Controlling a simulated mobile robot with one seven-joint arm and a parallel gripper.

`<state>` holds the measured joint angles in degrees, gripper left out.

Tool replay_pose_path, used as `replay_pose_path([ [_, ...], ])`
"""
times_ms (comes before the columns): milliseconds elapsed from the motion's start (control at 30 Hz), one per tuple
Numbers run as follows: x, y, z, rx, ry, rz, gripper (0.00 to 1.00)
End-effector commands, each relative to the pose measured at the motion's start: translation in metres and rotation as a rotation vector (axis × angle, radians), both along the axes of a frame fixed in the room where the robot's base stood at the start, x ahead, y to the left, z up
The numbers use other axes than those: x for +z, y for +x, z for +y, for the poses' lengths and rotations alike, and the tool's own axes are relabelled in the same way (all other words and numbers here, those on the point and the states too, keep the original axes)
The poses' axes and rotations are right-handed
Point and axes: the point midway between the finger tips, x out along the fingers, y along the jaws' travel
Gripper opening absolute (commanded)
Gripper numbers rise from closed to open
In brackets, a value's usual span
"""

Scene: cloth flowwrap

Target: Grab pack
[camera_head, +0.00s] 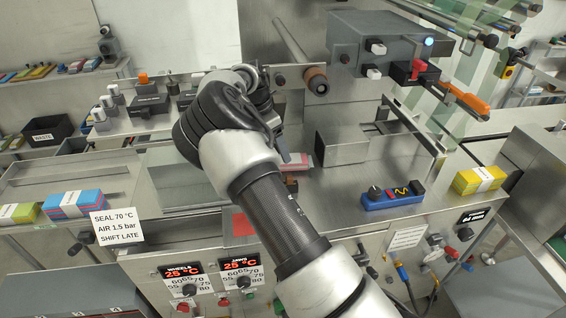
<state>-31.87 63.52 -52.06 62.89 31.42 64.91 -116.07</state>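Several banded cloth packs are in view. A blue and pink pack (75,204) with a white band lies at the left, behind the paper note. A green and yellow pack (18,213) lies at the far left edge. A yellow pack (479,180) with a white band lies on the right end of the machine. A pinkish pack (299,160) shows in the middle, partly hidden by my arm. My arm rises from the bottom and bends over the machine. My gripper is hidden behind the arm, so its fingers and any hold cannot be seen.
A metal box (342,147) stands right of my arm. A blue control box (393,197) sits on the front ledge. A grey unit (385,45) with an orange handle (466,99) overhangs the back right. A paper note (117,226) stands at the left front. A black waste bin (48,132) is behind.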

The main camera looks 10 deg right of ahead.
Motion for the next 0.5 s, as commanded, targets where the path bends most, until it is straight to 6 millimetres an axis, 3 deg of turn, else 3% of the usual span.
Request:
replay_pose_path([
  [300,-0.044,0.003,-0.013,-0.001,-0.002,0.003,0.8],
  [500,-0.053,0.005,-0.016,0.0,-0.001,0.0,0.8],
])
